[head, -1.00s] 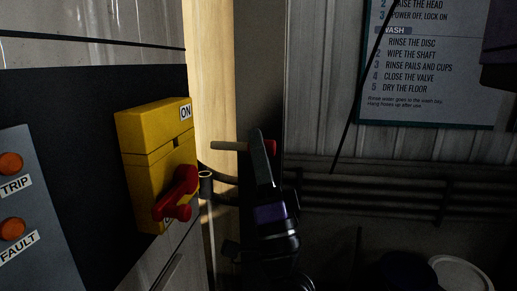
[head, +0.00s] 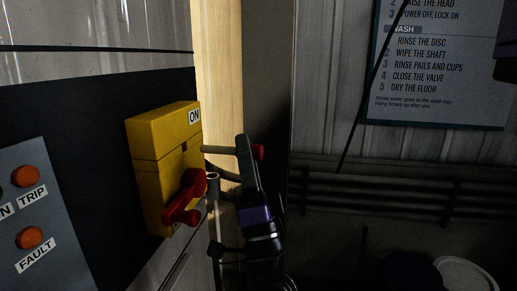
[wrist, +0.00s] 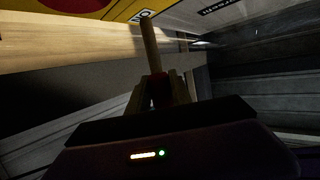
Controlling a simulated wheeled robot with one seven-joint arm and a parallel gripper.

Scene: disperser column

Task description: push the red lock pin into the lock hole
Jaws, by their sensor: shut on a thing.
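The red lock pin has a pale shaft (head: 220,150) and a red head (head: 258,152). My gripper (head: 243,148) is shut on it near the head, and the shaft points left at the yellow switch box (head: 165,160). In the head view the shaft's tip is at the box's right edge; I cannot tell whether it touches. A small dark notch, perhaps the lock hole (head: 184,147), shows on the box's face. In the wrist view the shaft (wrist: 151,45) runs up from between the fingers, its tip close to a pale mark on the yellow box (wrist: 75,5).
A grey panel with orange lamps (head: 30,238) is at left. A wooden post (head: 218,60) stands behind.

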